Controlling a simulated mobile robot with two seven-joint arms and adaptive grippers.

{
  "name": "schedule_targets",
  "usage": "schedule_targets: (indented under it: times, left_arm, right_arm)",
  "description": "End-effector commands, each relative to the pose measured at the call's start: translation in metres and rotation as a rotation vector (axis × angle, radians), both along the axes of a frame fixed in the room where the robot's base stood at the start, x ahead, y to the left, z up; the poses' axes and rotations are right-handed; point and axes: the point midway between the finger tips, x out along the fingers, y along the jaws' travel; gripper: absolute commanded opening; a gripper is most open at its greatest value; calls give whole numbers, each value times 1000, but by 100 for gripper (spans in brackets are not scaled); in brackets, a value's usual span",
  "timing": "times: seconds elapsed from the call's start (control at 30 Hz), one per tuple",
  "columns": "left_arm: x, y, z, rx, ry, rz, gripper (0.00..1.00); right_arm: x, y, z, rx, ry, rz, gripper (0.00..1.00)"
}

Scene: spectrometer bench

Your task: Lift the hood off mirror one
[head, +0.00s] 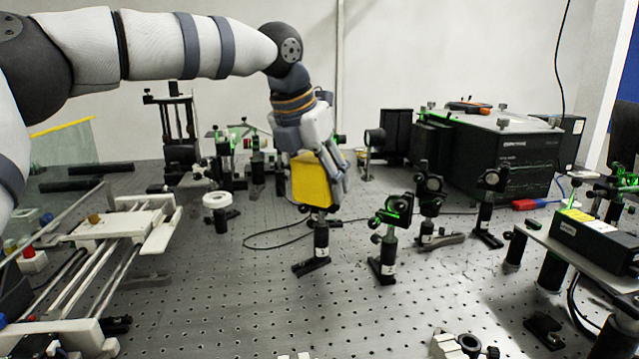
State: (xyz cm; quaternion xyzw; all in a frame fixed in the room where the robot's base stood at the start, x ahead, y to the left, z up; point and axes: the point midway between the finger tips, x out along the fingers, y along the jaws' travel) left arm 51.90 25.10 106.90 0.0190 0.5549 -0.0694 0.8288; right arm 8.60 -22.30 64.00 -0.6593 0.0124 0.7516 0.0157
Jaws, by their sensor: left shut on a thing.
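The yellow hood (309,182) is a boxy cover near the middle of the head view. My left gripper (325,165) reaches down from above and is shut on the hood, with its fingers along the hood's right side. A black post (321,238) with a white label stands on a black foot directly below the hood. The mirror on this post is hidden; I cannot tell how far the hood covers it. My right gripper is not in view.
Close to the right stand several dark optic mounts, the nearest (388,235) with green light on it. A black instrument box (500,158) stands behind them. A white ring mount (217,203) stands to the left. The perforated bench (270,315) is mostly clear in front.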

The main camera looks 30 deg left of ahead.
Motion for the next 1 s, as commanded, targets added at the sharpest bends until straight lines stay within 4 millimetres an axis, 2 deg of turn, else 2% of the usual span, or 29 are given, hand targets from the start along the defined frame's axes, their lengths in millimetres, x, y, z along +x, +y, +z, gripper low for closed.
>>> schedule_targets:
  times: [0.27,1.0]
  left_arm:
    - [0,0,1,0,0,0,29]
    - [0,2,38,-1,-1,1,29]
  right_arm:
    - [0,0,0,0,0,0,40]
    - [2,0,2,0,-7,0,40]
